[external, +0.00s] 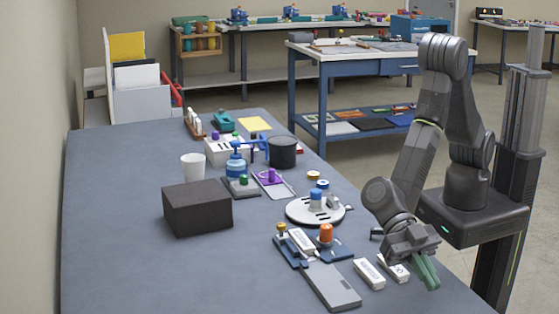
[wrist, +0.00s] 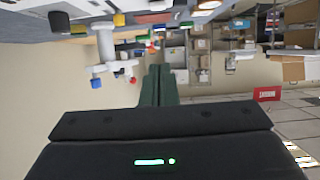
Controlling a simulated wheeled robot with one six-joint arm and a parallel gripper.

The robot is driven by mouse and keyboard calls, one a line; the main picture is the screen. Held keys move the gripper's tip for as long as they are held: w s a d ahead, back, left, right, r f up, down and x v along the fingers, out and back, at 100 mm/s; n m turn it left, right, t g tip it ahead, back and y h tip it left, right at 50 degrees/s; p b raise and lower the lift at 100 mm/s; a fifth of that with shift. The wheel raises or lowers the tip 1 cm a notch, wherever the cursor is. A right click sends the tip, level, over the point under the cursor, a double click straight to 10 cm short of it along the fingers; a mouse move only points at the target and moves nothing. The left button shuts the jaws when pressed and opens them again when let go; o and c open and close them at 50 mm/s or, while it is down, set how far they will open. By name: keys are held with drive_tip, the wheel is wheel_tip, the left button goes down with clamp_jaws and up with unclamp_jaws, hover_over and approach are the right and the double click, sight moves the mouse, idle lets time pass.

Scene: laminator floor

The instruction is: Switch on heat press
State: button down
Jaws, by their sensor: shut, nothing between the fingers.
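My gripper (external: 429,275) has green fingers pressed together with nothing between them. It hangs at the right edge of the grey table in the external view, to the right of two small white blocks. In the wrist view the shut fingers (wrist: 159,85) point out over the room. No part is clearly marked as the heat press. A blue plate with an orange knob (external: 326,234) and a long grey-and-blue device (external: 331,286) with a white labelled block on it stand left of my gripper, apart from it. Their switch states cannot be told.
White blocks (external: 369,274) lie close to my gripper. A round white plate (external: 300,213) holds small parts. A dark box (external: 197,207), a white cup (external: 193,167) and a black cylinder (external: 282,152) stand farther back. The table's left front is clear.

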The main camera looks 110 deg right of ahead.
drive_tip(key=p+x, duration=0.1)
drive_tip(key=x, duration=0.6)
drive_tip(key=shift+a+f, duration=0.1)
drive_tip(key=shift+a, duration=0.2)
wheel_tip(320, 180, down, 3)
drive_tip(key=shift+a+r, duration=0.1)
drive_tip(key=shift+r, duration=0.1)
drive_tip(key=shift+f+p, duration=0.35)
drive_tip(key=shift+f, duration=0.45)
drive_tip(key=b, duration=0.1)
drive_tip(key=f+y+b, duration=0.1)
drive_tip(key=b, duration=0.1)
drive_tip(key=shift+d+f, duration=0.3)
drive_tip(key=shift+d, duration=0.05)
drive_tip(key=shift+r, duration=0.55)
drive_tip(key=r+p, duration=0.1)
drive_tip(key=r, duration=0.1)
drive_tip(key=r+p, duration=0.1)
drive_tip(key=p, duration=0.1)
drive_tip(key=shift+d+r, duration=0.25)
drive_tip(key=shift+r, duration=0.15)
drive_tip(key=d+b, duration=0.2)
drive_tip(key=d, duration=0.8)
drive_tip(key=shift+r, duration=0.4)
